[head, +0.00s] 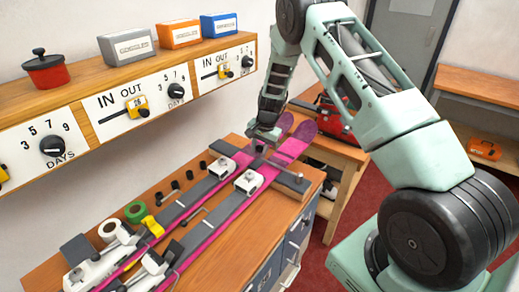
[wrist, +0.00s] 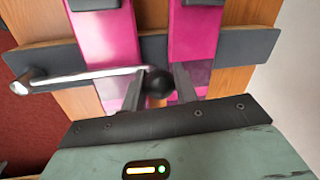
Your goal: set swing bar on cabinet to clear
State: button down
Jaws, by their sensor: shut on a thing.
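The swing bar (wrist: 90,75) is a chrome rod in the wrist view. It runs from a pivot at the left end of a dark crosspiece, across one pink ski (wrist: 105,35), to a dark round knob (wrist: 158,83). My gripper (wrist: 157,95) has its fingers on both sides of this knob and is shut on it, between the two skis. In the head view my gripper (head: 264,138) is low over the far end of the wooden cabinet (head: 225,262). The gripper hides most of the bar there. No "clear" mark is readable.
Two pink skis (head: 222,205) lie along the cabinet top, with white-and-grey clamps (head: 249,182) on them. Tape rolls (head: 134,211) lie on the left. A wall shelf with dials (head: 176,91) and boxes runs behind. A red toolbox (head: 336,118) stands beyond the cabinet.

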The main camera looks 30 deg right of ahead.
jog(key=shift+d, duration=0.1)
jog(key=shift+w+d+m+b, duration=0.2)
jog(key=shift+d+m, duration=0.1)
jog(key=shift+d, duration=0.15)
jog(key=shift+w+d+m+b, duration=0.1)
jog(key=shift+d+m+b, duration=0.05)
jog(key=shift+d+m, duration=0.2)
jog(key=d+m, duration=0.2)
jog(key=d, duration=0.1)
jog(key=d+m+h+b, duration=0.1)
jog(key=d+m, duration=0.1)
jog(key=d, duration=0.1)
jog(key=shift+w+d, duration=0.15)
jog(key=shift+d, duration=0.05)
jog(key=d+m, duration=0.1)
jog(key=s+d+m, duration=0.1)
jog(key=d, duration=0.1)
jog(key=d+m+b, duration=0.1)
jog(key=d, duration=0.1)
jog(key=shift+s+m+h, duration=0.25)
jog(key=shift+m+h, duration=0.1)
jog(key=shift+h, duration=0.05)
jog(key=s+d+m+h, duration=0.1)
jog(key=s+d+m, duration=0.7)
jog(key=s+m, duration=0.1)
jog(key=shift+s+d+g, duration=0.3)
jog(key=shift+s+d, duration=0.05)
jog(key=shift+d, duration=0.05)
